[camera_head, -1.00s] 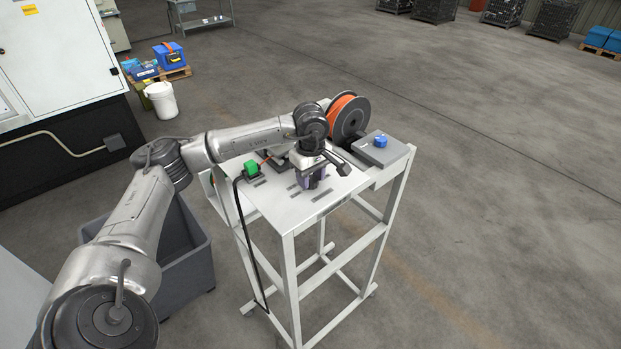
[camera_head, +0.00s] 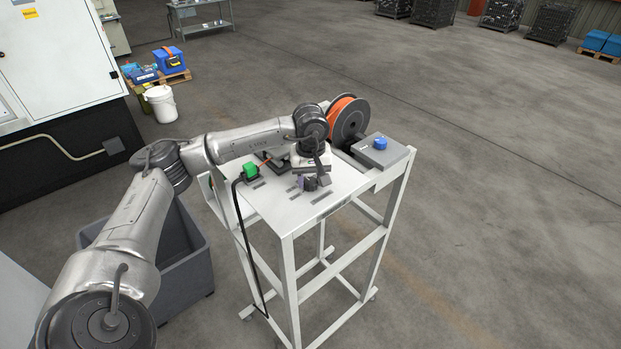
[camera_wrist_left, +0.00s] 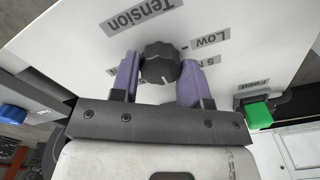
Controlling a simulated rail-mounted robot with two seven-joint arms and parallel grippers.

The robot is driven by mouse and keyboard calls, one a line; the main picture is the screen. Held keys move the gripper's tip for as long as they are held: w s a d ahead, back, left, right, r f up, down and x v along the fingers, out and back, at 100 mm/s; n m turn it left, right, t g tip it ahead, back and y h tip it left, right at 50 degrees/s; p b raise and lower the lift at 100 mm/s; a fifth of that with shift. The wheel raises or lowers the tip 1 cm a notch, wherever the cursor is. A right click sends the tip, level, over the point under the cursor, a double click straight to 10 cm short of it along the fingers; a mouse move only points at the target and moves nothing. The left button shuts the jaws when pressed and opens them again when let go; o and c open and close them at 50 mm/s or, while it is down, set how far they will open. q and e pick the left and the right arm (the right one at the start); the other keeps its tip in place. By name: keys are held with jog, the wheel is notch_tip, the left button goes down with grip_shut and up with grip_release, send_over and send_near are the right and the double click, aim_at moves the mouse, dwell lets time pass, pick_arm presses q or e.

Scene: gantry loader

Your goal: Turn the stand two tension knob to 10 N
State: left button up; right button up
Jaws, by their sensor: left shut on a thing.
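The black tension knob (camera_wrist_left: 159,64) sits on the white stand top, between the two purple fingers of my left gripper (camera_wrist_left: 158,76) in the left wrist view. The gripper is shut on the knob. Labels "Tension" (camera_wrist_left: 141,12), "Low" (camera_wrist_left: 210,41) and a partly hidden "5 N" (camera_wrist_left: 211,65) are printed around it. A pale mark shows on the knob's edge; the 10 N label is not readable. In the head view the left gripper (camera_head: 309,183) points down over the stand top (camera_head: 328,190). The right gripper is not in view.
An orange spool (camera_head: 346,115) stands at the back of the stand, beside a grey box with a blue knob (camera_head: 380,143). A green button (camera_head: 251,170) marked "Feed" is at the left. A grey bin (camera_head: 180,262) stands on the floor left of the stand.

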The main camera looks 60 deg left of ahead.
aim_at(311, 181)
pick_arm(q)
jog(key=shift+r, duration=0.1)
dwell(0.3)
jog(key=o, duration=0.9)
jog(key=shift+r, duration=0.5)
jog(key=shift+r+p, duration=0.85)
jog(key=shift+r, duration=5.55)
